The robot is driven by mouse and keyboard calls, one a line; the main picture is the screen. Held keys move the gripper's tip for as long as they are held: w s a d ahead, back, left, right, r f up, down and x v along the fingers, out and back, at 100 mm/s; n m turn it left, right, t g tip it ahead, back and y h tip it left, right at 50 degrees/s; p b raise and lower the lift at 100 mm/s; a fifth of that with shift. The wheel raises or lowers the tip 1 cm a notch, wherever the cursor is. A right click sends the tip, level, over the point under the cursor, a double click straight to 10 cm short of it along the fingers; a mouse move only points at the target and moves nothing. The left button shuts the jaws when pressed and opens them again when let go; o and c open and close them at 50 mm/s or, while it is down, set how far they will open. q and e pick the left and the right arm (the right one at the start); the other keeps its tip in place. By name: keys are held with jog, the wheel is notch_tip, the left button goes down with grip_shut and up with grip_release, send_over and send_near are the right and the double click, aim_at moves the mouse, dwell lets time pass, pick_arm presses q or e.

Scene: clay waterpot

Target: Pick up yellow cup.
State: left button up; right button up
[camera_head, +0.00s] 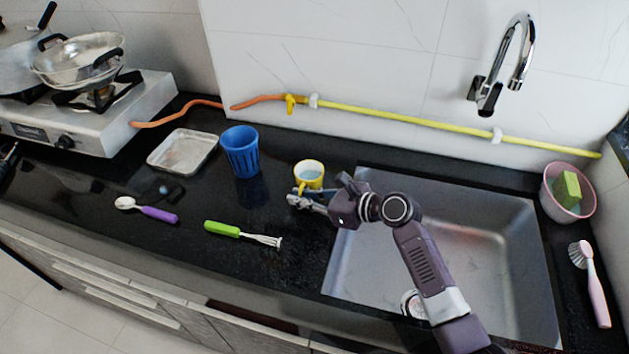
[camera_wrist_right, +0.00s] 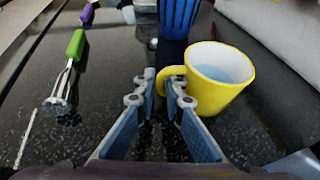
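My right gripper (camera_head: 296,196) is at the cup's near side, low over the counter. In the right wrist view its fingers (camera_wrist_right: 162,82) are apart, with the handle at the gap between their tips. I cannot tell whether they touch it. A small dark part at the head view's left edge may be my left gripper; its fingers cannot be made out.
A blue cup (camera_head: 241,152) stands left of the yellow one. A metal tray (camera_head: 183,151), a purple-handled spoon (camera_head: 150,211) and a green-handled masher (camera_head: 240,233) lie on the counter. The sink (camera_head: 480,250) is under my right arm. A yellow hose (camera_head: 410,120) runs along the wall.

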jog(key=shift+d, duration=0.1)
grip_shut()
jog(key=shift+r, duration=0.1)
jog(key=shift+r, duration=0.5)
notch_tip(320, 180, up, 19)
jog(key=p, duration=0.2)
